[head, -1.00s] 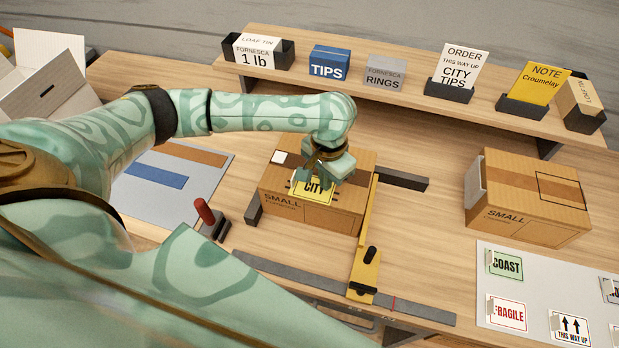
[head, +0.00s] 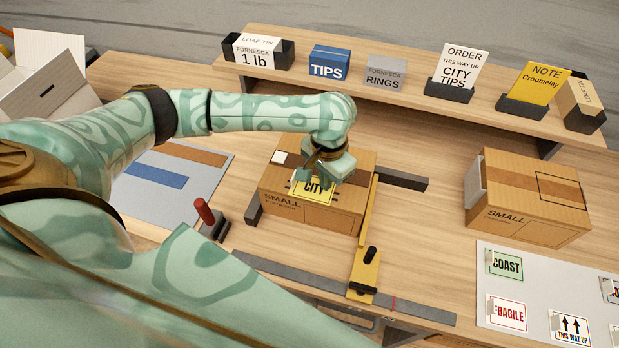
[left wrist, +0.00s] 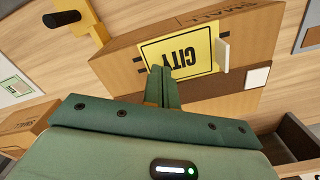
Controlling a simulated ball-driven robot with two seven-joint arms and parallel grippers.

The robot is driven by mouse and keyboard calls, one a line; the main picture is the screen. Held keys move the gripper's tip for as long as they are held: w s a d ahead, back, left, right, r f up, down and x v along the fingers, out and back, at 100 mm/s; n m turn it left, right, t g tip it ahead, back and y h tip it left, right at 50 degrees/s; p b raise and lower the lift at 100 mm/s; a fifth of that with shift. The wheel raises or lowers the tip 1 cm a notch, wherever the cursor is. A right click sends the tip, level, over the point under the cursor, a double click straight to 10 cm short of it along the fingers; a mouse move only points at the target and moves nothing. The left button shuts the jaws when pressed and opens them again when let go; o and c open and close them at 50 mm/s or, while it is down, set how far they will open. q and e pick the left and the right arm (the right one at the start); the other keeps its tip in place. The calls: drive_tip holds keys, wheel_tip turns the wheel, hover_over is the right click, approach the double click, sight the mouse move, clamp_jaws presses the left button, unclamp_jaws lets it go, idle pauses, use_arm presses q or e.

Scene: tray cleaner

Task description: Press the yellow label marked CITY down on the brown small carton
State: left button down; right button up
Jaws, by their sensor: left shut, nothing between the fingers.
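The brown small carton (head: 340,205) stands between the stops of a jig in the middle of the table. The yellow CITY label (head: 314,192) lies on its top; it also shows in the left wrist view (left wrist: 190,50), with a pale tab at one end. My left gripper (head: 318,176) is shut and empty, its fingertips at the edge of the label. In the left wrist view the shut fingers (left wrist: 160,75) overlap the label's edge; I cannot tell whether they touch it firmly. My right gripper is not in view.
A second small carton (head: 530,198) stands at right, behind a sheet of labels (head: 480,268). A yellow jig arm (head: 366,240) borders the working carton on its right. A red-handled tool (head: 205,214) stands to its left. A shelf (head: 400,88) with cards and boxes runs behind.

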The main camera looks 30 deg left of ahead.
use_arm(q)
drive_tip(key=shift+f, duration=0.8)
idle(0.4)
wheel_tip(320, 180, up, 8)
drive_tip(key=p, duration=1.1)
drive_tip(key=shift+p, duration=0.35)
